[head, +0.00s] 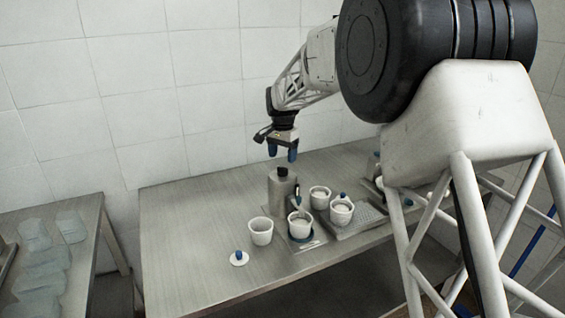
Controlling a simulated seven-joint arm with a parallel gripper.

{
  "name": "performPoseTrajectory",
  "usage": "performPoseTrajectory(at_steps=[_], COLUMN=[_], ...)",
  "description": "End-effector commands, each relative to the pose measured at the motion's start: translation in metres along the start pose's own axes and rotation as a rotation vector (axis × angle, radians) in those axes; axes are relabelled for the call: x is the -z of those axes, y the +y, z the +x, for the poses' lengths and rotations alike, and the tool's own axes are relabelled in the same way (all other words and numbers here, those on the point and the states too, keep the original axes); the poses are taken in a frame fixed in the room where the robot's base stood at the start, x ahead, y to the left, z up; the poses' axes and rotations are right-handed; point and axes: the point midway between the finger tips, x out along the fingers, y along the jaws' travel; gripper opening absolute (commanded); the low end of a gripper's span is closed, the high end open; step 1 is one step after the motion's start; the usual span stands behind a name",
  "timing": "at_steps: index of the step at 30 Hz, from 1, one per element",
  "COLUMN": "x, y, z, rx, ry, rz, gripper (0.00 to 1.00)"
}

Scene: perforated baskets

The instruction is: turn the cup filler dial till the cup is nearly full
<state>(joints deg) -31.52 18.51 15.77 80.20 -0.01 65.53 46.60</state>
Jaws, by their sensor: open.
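The cup filler (281,190) is a grey metal unit on the table, with a black dial (282,172) on top. A white cup (300,229) stands in front of it under its spout, on a dark base. Pale contents show inside this cup, but the exact level is too small to tell. My gripper (282,154) has two blue fingertips, points down and is open and empty. In the picture it is just above the dial, apart from it.
A white cup (261,236) and a white lid with blue knob (239,260) stand left of the filler. The table's left part is clear. Translucent containers (45,268) sit on another table.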

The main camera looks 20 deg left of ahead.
Motion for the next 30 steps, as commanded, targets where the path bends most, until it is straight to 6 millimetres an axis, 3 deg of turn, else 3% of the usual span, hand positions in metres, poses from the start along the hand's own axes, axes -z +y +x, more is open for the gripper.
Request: performPoseTrajectory(at_steps=[9,30], x=[0.0,0.0], y=[0.0,0.008], z=[-0.03,-0.037], rx=[0.001,0.003], ry=[0.001,0.003], rz=[0.0,-0.002], gripper=[0.68,0.68])
